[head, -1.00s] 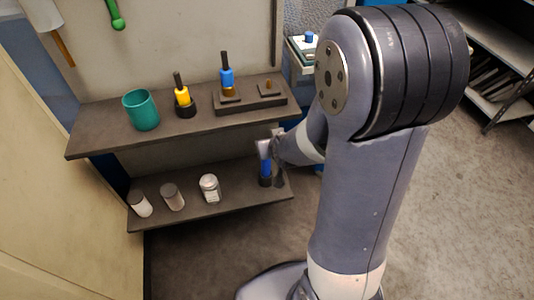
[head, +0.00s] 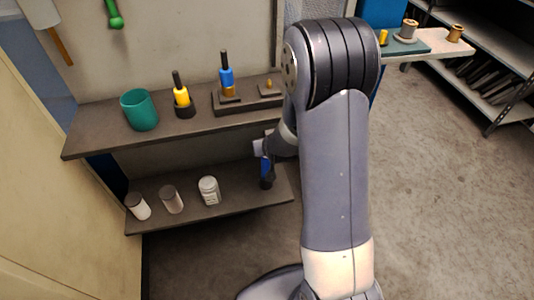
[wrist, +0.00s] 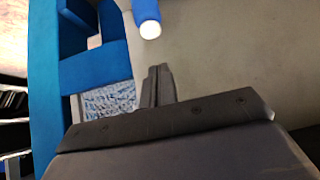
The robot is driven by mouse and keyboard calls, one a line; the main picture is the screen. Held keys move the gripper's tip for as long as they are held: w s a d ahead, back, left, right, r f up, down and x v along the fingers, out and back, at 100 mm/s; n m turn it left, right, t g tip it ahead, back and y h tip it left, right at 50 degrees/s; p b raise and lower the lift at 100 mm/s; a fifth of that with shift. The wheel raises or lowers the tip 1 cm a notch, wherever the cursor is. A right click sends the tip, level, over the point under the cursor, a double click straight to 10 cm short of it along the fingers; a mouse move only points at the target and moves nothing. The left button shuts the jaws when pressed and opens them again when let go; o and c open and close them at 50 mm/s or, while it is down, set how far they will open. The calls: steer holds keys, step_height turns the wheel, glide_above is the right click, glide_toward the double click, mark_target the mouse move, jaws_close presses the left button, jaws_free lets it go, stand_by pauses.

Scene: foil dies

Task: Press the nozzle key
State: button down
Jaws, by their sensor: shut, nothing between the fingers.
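My gripper (wrist: 157,75) is shut and empty in the wrist view, its two dark fingers together. A blue cylinder with a pale round end (wrist: 148,22) is just beyond and above the fingertips there, with a gap in the picture. I cannot tell which thing is the nozzle key; no label shows. In the head view, the end of my arm is at the right of the lower shelf (head: 225,203), beside a blue item with a dark base (head: 266,172). The fingers are too small to make out there, and my arm hides what lies behind it.
Several jars stand on the lower shelf. A board with spools (head: 432,42) is at upper right. Blue framework (wrist: 95,70) fills the wrist view's left.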

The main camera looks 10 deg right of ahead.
mark_target(266, 158)
steer(key=shift+s+f+b, duration=0.1)
steer(key=shift+f+b, duration=0.2)
steer(key=shift+f, duration=1.6)
steer(key=shift+s+f+b, duration=0.2)
steer(key=shift+f+b, duration=0.8)
steer(key=shift+b, duration=0.25)
steer(key=shift+s+f, duration=0.1)
steer(key=s+r+p, duration=0.4)
steer(key=s+r, duration=0.2)
steer(key=r, duration=0.6)
steer(key=shift+s, duration=0.2)
